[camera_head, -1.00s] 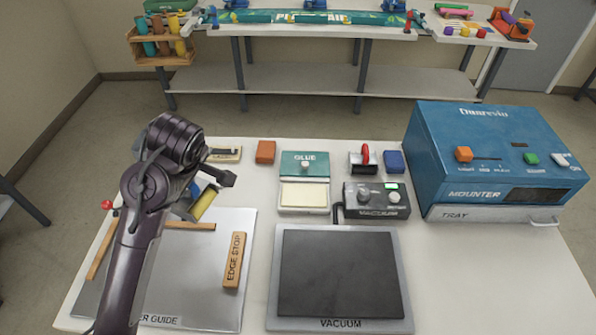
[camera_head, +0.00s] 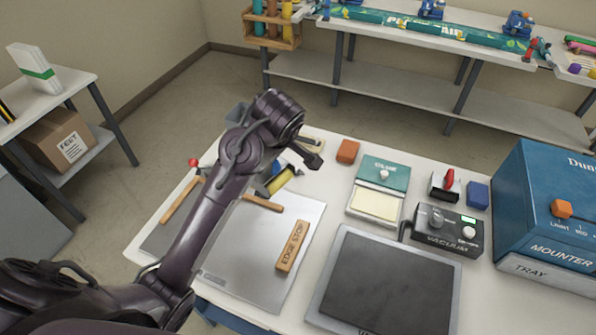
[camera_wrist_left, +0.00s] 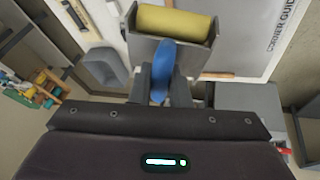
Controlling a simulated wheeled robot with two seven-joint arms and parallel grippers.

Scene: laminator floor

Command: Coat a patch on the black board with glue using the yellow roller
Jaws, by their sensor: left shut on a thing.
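The yellow roller (camera_head: 280,180) shows past my left arm, above the left part of the table. In the left wrist view, my left gripper (camera_wrist_left: 160,72) is shut on the blue handle (camera_wrist_left: 166,56) of this roller (camera_wrist_left: 175,22), which sits in a grey frame. The black board (camera_head: 385,285) lies flat on the vacuum plate (camera_head: 334,268), right of the roller. The teal glue unit (camera_head: 383,172) with its cream pad (camera_head: 375,204) stands behind the board. My left fingers are hidden behind the arm in the head view. My right gripper is not in view.
A grey metal guide plate (camera_head: 240,262) carries a wooden edge stop (camera_head: 292,247). The vacuum box (camera_head: 440,228) sits behind the board, with the blue mounter (camera_head: 550,210) to the right. Orange (camera_head: 347,151) and blue (camera_head: 477,195) blocks stand at the back.

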